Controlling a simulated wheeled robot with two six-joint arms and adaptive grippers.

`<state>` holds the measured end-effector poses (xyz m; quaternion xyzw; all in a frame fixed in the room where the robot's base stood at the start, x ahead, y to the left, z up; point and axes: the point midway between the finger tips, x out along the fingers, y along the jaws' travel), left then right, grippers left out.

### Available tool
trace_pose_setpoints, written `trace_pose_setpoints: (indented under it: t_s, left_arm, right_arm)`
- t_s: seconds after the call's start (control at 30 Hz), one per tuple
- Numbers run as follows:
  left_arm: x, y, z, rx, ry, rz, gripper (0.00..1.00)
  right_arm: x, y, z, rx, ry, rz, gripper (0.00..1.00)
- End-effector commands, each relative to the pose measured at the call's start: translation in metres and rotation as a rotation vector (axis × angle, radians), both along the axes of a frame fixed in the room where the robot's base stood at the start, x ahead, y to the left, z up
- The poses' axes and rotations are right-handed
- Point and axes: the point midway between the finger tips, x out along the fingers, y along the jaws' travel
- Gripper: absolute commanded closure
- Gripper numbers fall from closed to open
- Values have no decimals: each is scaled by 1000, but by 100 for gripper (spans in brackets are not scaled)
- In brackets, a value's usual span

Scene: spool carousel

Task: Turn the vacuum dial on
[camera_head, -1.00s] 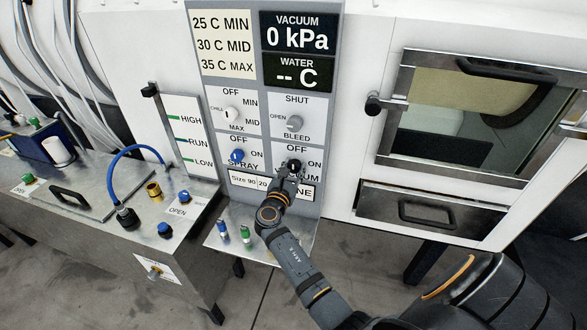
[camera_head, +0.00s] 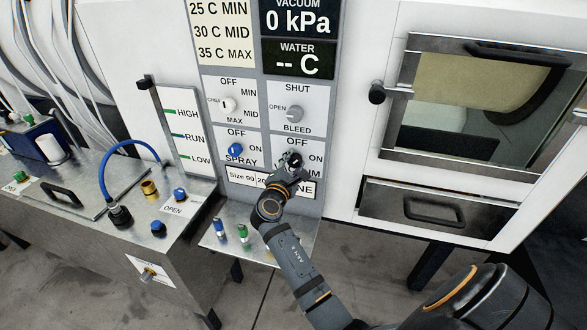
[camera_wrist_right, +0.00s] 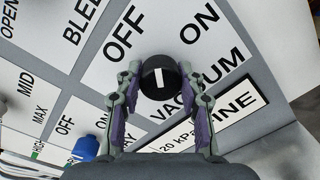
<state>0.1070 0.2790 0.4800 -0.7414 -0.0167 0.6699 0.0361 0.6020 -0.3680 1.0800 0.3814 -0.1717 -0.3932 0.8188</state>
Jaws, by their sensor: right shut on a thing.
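The vacuum dial (camera_head: 294,158) is a round black knob with a white mark, low on the right of the control panel. It also shows in the right wrist view (camera_wrist_right: 159,77). My right gripper (camera_head: 291,166) is at the dial. In the wrist view its two fingertips (camera_wrist_right: 160,84) are shut on the knob, one on each side. There the white mark points straight up, between the OFF label (camera_wrist_right: 125,35) and the ON label (camera_wrist_right: 198,22). The gripper partly covers the VACUUM label in the head view. My left gripper is not in view.
The blue spray dial (camera_head: 235,150) is just left of the vacuum dial, with the grey bleed dial (camera_head: 294,113) above. A metal shelf (camera_head: 270,250) with small blue and green parts lies below. A windowed door (camera_head: 480,100) is at right.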

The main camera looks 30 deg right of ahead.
Motion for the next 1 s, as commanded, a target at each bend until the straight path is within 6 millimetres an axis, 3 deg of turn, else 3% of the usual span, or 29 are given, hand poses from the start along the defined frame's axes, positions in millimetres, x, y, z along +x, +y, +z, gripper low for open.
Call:
trace_pose_setpoints:
  t_s: [0.6,1.0]
  left_arm:
    - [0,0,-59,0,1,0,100]
    - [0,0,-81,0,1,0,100]
  right_arm:
    - [0,0,-3,368,-435,1,93]
    - [0,0,-1,527,-619,2,93]
